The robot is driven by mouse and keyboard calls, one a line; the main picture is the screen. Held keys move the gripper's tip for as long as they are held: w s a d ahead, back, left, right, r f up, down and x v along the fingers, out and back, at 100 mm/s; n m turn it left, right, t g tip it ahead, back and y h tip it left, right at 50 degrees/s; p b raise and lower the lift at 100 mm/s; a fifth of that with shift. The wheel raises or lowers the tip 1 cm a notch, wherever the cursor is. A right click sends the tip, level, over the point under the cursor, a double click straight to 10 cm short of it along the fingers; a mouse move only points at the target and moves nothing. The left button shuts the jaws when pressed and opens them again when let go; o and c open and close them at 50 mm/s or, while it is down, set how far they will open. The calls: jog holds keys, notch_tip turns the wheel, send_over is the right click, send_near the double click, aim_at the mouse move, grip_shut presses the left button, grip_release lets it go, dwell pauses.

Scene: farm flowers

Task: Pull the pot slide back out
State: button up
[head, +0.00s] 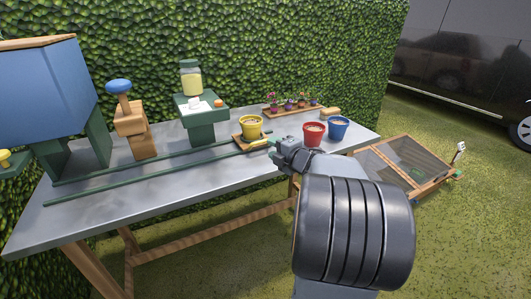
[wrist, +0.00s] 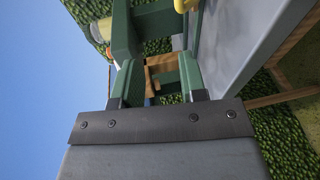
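The pot slide (head: 240,138) is a small wooden board at the right end of two green rails on the grey table. A yellow pot (head: 251,122) with pale contents stands upright on it. My gripper (head: 272,144) is just right of the slide, close to its front right edge; whether they touch is unclear. In the wrist view, the green fingers of my gripper (wrist: 156,80) stand apart, with no object clearly held. Wooden parts show in the gap, seemingly beyond the fingers. The yellow pot's edge (wrist: 185,5) shows at the top. My arm hides part of the table's front right.
A red pot (head: 313,134) and a blue pot (head: 338,128) stand right of the slide. A flower tray (head: 291,107) lies behind. A green stand (head: 201,120) with a jar (head: 191,78) and a wooden device (head: 133,126) flank the rails. The front tabletop is clear.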

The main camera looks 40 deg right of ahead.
aim_at(263, 141)
jog(key=w+d+f+h, duration=0.1)
jog(key=w, duration=0.3)
jog(key=w+d+f+m+b, duration=0.1)
jog(key=w+f, duration=0.1)
jog(key=w, duration=0.2)
jog(key=w+d+f+m+g+h+b, duration=0.1)
jog(key=w+d, duration=0.1)
jog(key=w, duration=0.2)
jog(key=shift+w+f+h, duration=0.15)
jog(key=shift+f+h, duration=0.15)
jog(key=shift+f, duration=0.1)
jog(key=shift+a, duration=0.1)
jog(key=shift+c, duration=0.2)
grip_shut()
